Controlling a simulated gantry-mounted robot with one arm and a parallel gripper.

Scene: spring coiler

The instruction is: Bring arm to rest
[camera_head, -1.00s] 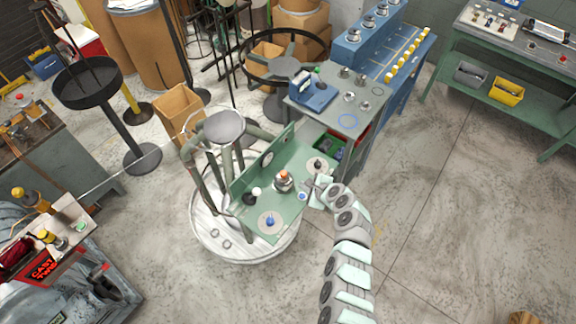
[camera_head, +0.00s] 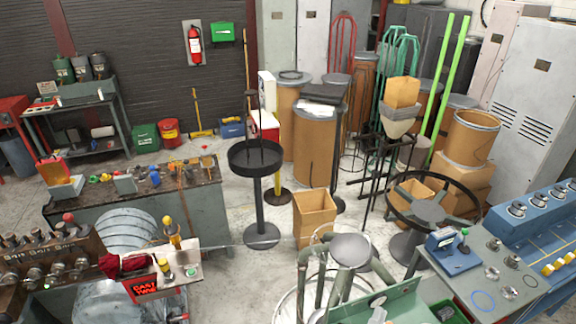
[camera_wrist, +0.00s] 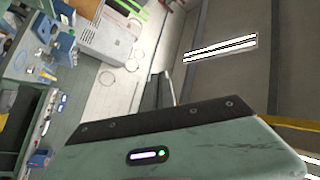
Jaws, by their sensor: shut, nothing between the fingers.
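My gripper (camera_wrist: 161,76) shows in the wrist view as dark fingers beyond the pale green wrist housing. The fingers are together and I see nothing held between them. The wrist view is tilted sideways and looks across the room toward the wall and ceiling, with no work surface close to the fingertips.
A black round stand (camera_head: 258,158), a cardboard box (camera_head: 314,214) and a black handwheel (camera_head: 433,203) stand mid-room. A blue control console (camera_head: 540,235) is at right, a machine with a red sign (camera_head: 150,288) at lower left. Ceiling lights (camera_wrist: 220,47) show in the wrist view.

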